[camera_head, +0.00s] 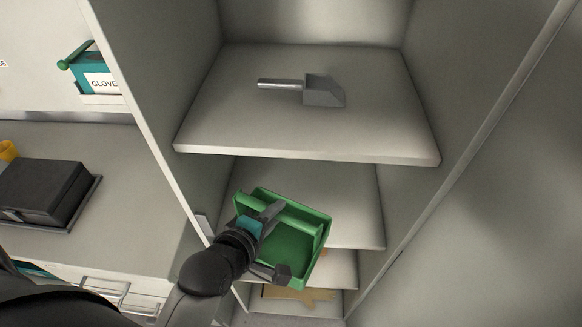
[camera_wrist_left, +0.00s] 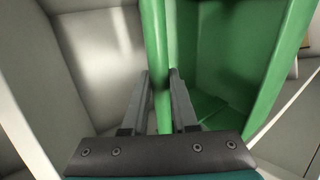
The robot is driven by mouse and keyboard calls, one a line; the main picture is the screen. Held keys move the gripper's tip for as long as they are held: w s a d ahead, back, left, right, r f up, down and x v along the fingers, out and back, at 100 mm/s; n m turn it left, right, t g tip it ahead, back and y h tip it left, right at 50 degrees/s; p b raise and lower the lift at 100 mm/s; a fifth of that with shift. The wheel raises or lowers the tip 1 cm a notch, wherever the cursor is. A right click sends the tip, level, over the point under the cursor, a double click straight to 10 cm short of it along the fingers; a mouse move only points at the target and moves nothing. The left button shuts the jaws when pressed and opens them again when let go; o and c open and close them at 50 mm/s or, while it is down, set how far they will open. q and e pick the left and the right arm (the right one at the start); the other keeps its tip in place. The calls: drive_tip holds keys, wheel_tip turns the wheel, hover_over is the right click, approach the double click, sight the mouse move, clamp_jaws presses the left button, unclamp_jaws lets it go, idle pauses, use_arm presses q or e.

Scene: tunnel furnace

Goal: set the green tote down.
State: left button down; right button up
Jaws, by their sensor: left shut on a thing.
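The green tote (camera_head: 300,246) is an open, shallow bin, empty as far as I can see. It is tilted in the head view, in front of the middle shelf (camera_head: 350,205) of the cabinet. I cannot tell whether the tote touches the shelf. My right gripper is not in view.
The upper shelf (camera_head: 220,125) holds a grey metal scoop (camera_head: 322,91). A lower shelf has a flat tan item (camera_head: 300,295). Cabinet walls stand close on both sides. At left, a counter (camera_head: 120,190) carries a black box (camera_head: 42,190); a glove box (camera_head: 97,80) is above.

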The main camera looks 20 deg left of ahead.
use_arm(q)
drive_tip(key=w+a+f, duration=0.1)
drive_tip(key=w+a, duration=0.1)
drive_tip(key=w, duration=0.5)
drive_tip(key=w+a+f+b, duration=0.1)
drive_tip(key=w+a+f, duration=0.1)
drive_tip(key=w, duration=0.5)
drive_tip(key=shift+w+f, duration=0.15)
drive_tip(key=shift+w, duration=0.2)
drive_tip(key=shift+a, duration=0.1)
drive_tip(key=shift+f, duration=0.15)
drive_tip(key=c, duration=0.7)
unclamp_jaws()
drive_tip(key=p+v, duration=0.2)
drive_tip(key=v, duration=1)
